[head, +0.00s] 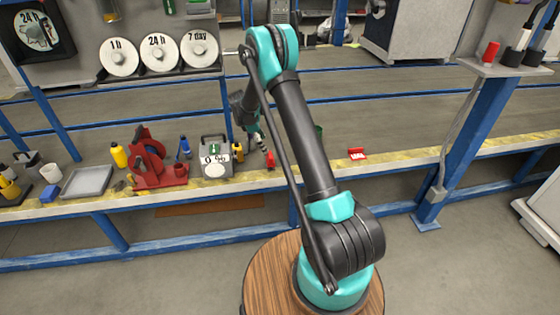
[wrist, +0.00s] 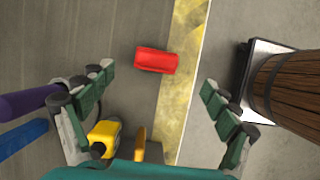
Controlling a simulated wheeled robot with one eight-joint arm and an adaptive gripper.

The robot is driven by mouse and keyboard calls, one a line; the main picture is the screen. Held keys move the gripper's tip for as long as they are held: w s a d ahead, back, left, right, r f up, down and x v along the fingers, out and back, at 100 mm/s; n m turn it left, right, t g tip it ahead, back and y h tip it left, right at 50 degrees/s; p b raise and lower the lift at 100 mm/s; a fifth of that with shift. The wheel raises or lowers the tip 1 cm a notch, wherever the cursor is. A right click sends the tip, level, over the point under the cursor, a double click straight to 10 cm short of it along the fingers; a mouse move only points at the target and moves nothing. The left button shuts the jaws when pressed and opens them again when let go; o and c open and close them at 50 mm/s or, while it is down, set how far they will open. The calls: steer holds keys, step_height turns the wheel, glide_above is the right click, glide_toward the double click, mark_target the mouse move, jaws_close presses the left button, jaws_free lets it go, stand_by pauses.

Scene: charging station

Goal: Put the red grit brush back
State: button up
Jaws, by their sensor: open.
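A small red block-like piece (head: 270,160), which looks like the red grit brush, lies on the bench at its yellow front strip. In the wrist view the red piece (wrist: 157,61) lies across the edge between grey bench top and yellow strip. Its bristles cannot be made out. My gripper (head: 260,143) is just above and behind it in the head view. In the wrist view my gripper (wrist: 158,83) has its two green fingers wide apart, with nothing between them in their grip.
A grey box marked 0 % (head: 216,160) and a red stand (head: 152,165) are left of the gripper. A small red piece with a white mark (head: 357,154) lies to the right. A shelf at right holds black cups (head: 515,57) and a red cylinder (head: 490,53).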

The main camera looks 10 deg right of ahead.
steer(key=s+d+r+m+t+y, duration=0.1)
steer(key=s+d+r+m, duration=0.25)
steer(key=s+r, duration=0.5)
steer(key=s+d+r+m+t+y, duration=0.1)
steer(key=s+d+r+m, duration=0.1)
steer(key=s+r+m, duration=0.45)
steer(key=s+d+m+t+y, duration=0.1)
steer(key=s+m, duration=0.6)
steer(key=s, duration=1.9)
steer(key=shift+s+d+m+t+y, duration=0.2)
steer(key=shift+m+t+y, duration=0.1)
steer(key=shift+t+y, duration=0.35)
steer(key=shift+w, duration=0.1)
steer(key=shift+c, duration=0.6)
